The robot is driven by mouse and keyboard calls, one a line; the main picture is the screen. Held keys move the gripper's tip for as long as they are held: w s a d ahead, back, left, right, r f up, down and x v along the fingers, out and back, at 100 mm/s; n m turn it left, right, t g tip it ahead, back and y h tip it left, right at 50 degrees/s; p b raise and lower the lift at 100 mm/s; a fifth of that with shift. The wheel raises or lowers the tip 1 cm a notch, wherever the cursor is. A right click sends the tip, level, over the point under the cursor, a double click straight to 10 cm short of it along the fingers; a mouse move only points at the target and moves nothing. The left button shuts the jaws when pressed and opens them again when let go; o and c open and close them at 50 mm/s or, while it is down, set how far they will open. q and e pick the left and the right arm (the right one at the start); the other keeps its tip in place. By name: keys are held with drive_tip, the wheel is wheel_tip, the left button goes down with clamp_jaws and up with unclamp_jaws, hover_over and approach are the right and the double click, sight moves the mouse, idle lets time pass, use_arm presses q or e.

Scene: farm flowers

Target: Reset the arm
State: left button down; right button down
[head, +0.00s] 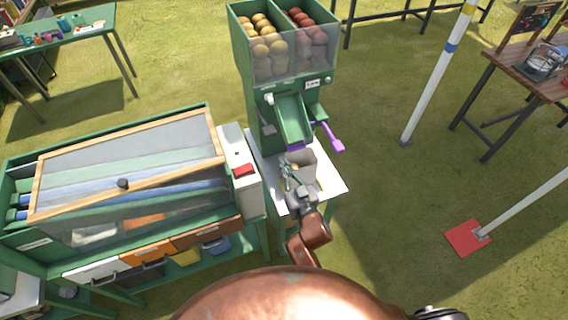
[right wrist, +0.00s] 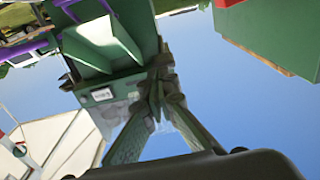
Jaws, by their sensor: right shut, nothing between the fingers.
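My right arm (head: 308,238) reaches forward from the bottom middle of the head view. My right gripper (head: 288,172) is in front of the green dispenser's chute, over the small white table. In the right wrist view the two fingers (right wrist: 158,88) come together at their tips and hold nothing. The green dispenser body fills the area behind them. A grey container (head: 301,160) shows just beside the gripper below the chute; I cannot tell whether they touch. My left gripper is not in view.
The green dispenser (head: 256,95) holds yellow and red round produce and has purple levers (head: 333,138). A green cabinet with a wood-framed clear lid (head: 130,165) stands left. A white box with a red button (head: 243,170) stands between them. Open grass lies right, with white poles (head: 437,75).

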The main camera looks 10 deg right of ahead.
idle(0.3)
drive_tip(key=s+d+f+g+h, duration=0.1)
drive_tip(key=d+f+g, duration=0.1)
drive_tip(key=f, duration=1.1)
drive_tip(key=s+d+f+g, duration=0.2)
drive_tip(key=f, duration=1)
drive_tip(key=s+d+f+g+h, duration=0.1)
drive_tip(key=s+d+f+g, duration=0.3)
drive_tip(key=f, duration=0.6)
drive_tip(key=s+d+f+h, duration=0.1)
drive_tip(key=s+f, duration=0.4)
drive_tip(key=f, duration=0.4)
drive_tip(key=s+d+f+g, duration=0.3)
drive_tip(key=s+d+f, duration=0.2)
drive_tip(key=s, duration=0.9)
drive_tip(key=s+d+f+m+g+h, duration=0.1)
drive_tip(key=s+d+f+g, duration=0.2)
drive_tip(key=s+d+f, duration=0.3)
drive_tip(key=s+d+f+g, duration=0.2)
drive_tip(key=s+d+f, duration=0.3)
drive_tip(key=s+f, duration=0.9)
drive_tip(key=s, duration=1)
drive_tip(key=shift+d+g+h, duration=0.3)
drive_tip(key=shift+g, duration=0.1)
